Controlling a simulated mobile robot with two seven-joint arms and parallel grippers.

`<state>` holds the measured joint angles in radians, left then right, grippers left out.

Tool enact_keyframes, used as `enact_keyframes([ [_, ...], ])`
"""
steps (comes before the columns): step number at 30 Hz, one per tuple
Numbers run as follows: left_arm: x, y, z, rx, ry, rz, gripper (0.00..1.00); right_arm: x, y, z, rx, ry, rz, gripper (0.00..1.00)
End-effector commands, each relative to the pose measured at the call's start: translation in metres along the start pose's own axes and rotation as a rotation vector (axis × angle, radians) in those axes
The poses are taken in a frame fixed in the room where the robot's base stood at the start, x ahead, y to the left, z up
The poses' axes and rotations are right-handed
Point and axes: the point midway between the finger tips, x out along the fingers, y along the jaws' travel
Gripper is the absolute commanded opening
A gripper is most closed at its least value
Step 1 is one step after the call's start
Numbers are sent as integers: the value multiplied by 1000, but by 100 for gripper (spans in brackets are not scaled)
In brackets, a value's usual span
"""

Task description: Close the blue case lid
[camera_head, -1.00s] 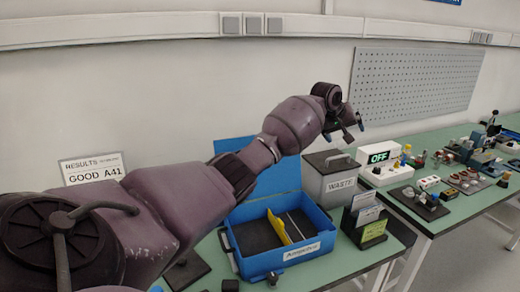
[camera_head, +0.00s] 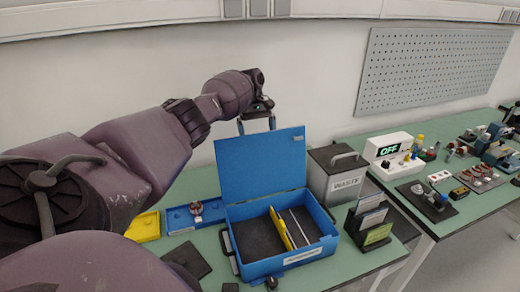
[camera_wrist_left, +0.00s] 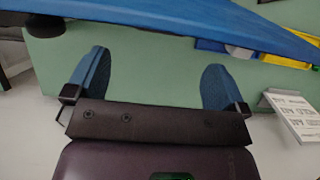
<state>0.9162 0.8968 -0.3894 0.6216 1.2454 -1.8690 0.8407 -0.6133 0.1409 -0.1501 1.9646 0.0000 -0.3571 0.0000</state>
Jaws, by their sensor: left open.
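The blue case (camera_head: 283,263) stands open on the green table, its front facing me. Its blue lid (camera_head: 262,165) is raised roughly upright at the back. The case holds dark foam, a yellow divider (camera_head: 281,228) and a thin pale strip. My left gripper (camera_head: 257,124) is above the lid's top edge, near its left half, fingers pointing down and apart. In the left wrist view my left gripper (camera_wrist_left: 155,66) is open with nothing between its blue fingers. The lid (camera_wrist_left: 170,14) crosses the top of that view. Whether a finger touches the lid is unclear. My right gripper is not seen.
A grey waste bin (camera_head: 335,175) and a dark card holder (camera_head: 367,222) stand right of the case. A yellow tray (camera_head: 144,227) and a blue tray (camera_head: 181,219) lie to its left. A white OFF device (camera_head: 390,150) is farther right. The wall is close behind.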

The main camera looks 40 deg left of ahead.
Motion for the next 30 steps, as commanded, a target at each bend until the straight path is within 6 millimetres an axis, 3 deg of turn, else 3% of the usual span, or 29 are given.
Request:
enact_keyframes([
  [6, 38, -1, 0, 0, -1, -1, 100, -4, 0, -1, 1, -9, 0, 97],
  [12, 61, 0, 0, 0, 0, -1, 100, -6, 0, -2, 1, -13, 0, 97],
  [25, 70, 0, 0, 0, 1, 1, 100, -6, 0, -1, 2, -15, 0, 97],
  [26, 70, 0, 0, 0, 1, 1, 98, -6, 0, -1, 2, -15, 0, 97],
  [30, 70, 0, 0, 0, 2, 1, 77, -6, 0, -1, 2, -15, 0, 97],
])
